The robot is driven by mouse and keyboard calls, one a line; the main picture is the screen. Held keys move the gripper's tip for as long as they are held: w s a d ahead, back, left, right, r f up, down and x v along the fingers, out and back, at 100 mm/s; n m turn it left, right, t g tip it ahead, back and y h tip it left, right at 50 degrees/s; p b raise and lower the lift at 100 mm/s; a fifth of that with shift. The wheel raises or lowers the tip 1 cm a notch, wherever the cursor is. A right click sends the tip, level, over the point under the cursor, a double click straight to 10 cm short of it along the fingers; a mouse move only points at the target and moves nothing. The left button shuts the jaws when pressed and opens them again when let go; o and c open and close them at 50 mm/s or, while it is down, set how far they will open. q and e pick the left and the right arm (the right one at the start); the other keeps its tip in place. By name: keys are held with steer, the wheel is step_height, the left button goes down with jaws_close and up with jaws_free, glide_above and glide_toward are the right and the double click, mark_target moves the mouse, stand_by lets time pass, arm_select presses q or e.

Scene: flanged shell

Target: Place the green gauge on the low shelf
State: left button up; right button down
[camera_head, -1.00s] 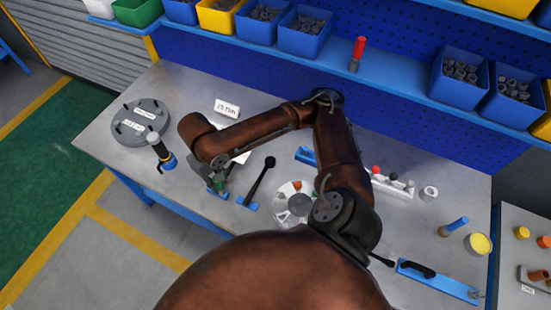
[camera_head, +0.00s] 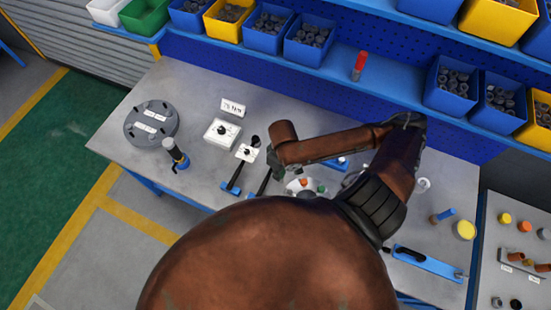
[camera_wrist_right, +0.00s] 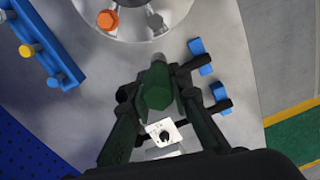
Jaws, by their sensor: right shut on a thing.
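My right gripper (camera_wrist_right: 160,115) is shut on the green gauge (camera_wrist_right: 157,92), seen in the wrist view between the two dark fingers. The gauge has a green faceted body and a grey tip, and is above the bench. In the head view the right gripper (camera_head: 274,163) is small, dark and partly behind my arm; the gauge cannot be made out there. A blue shelf (camera_head: 392,96) runs along the back wall above the bench. My left gripper is out of view.
On the shelf stand a red-handled tool (camera_head: 359,66) and several bins (camera_head: 308,38), with bare shelf right of the tool.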

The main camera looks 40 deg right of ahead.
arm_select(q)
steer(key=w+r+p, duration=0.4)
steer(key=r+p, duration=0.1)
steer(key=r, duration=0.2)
arm_select(e)
steer(key=s+d+r+n, duration=0.2)
steer(key=s+d, duration=0.1)
steer(key=s, duration=0.5)
steer(key=w+d+f+b, duration=0.1)
steer(key=w+f+b, duration=0.3)
steer(key=w+d+f+b, duration=0.1)
steer(key=w+f+b, duration=0.3)
steer(key=f, duration=0.1)
steer(key=w+d+f+b, duration=0.1)
steer(key=w+f+b, duration=0.3)
steer(key=shift+w+d+f, duration=0.15)
steer(key=shift+w, duration=0.2)
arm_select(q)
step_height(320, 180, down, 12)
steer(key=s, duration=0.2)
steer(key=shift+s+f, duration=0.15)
arm_select(e)
steer(key=c, duration=1.8)
jaws_free()
steer(key=shift+f, duration=0.1)
steer(key=shift+o, duration=0.2)
